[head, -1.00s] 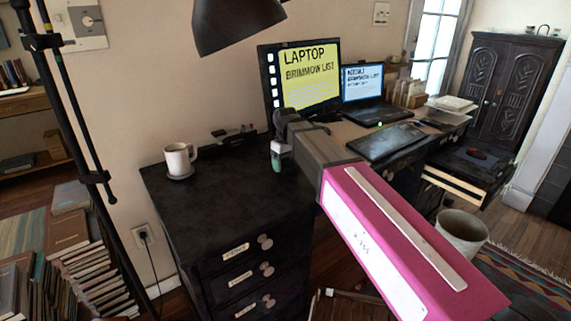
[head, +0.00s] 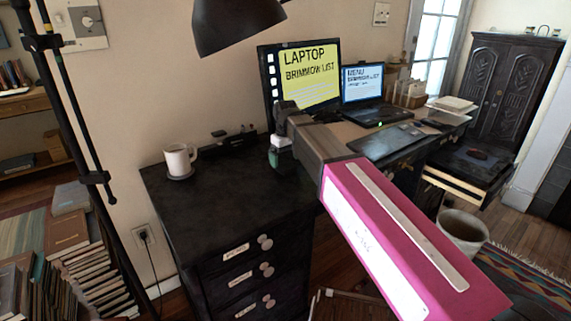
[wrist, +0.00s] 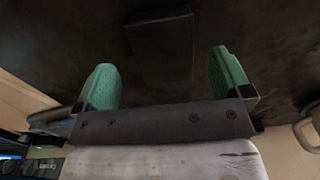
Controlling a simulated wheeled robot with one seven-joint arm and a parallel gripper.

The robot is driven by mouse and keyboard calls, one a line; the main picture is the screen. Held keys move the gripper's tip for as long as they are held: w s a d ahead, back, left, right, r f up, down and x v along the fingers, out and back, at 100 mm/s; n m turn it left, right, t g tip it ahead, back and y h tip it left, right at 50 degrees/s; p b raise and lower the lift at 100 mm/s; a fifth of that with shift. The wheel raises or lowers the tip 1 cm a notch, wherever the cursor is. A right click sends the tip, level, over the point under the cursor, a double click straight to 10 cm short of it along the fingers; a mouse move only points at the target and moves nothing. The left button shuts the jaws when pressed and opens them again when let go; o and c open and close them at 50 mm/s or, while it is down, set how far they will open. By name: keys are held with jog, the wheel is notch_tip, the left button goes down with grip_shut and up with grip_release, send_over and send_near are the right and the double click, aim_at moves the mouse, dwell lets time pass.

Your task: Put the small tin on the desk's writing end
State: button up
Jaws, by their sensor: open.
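No tin is clearly visible in the head view, where my arm hides part of the desk. A dark flat pad (head: 383,140) lies on the desk's far right part, before the laptop.
A white mug (head: 179,160) stands on the desk's left end. Small dark items (head: 235,138) lie along the back edge. A monitor (head: 305,75) and laptop (head: 365,95) stand behind my arm. A lamp shade (head: 235,25) hangs above. The desk's left middle is clear.

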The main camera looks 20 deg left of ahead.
aim_at(286, 163)
notch_tip(286, 163, up, 10)
jog(key=shift+f, duration=0.25)
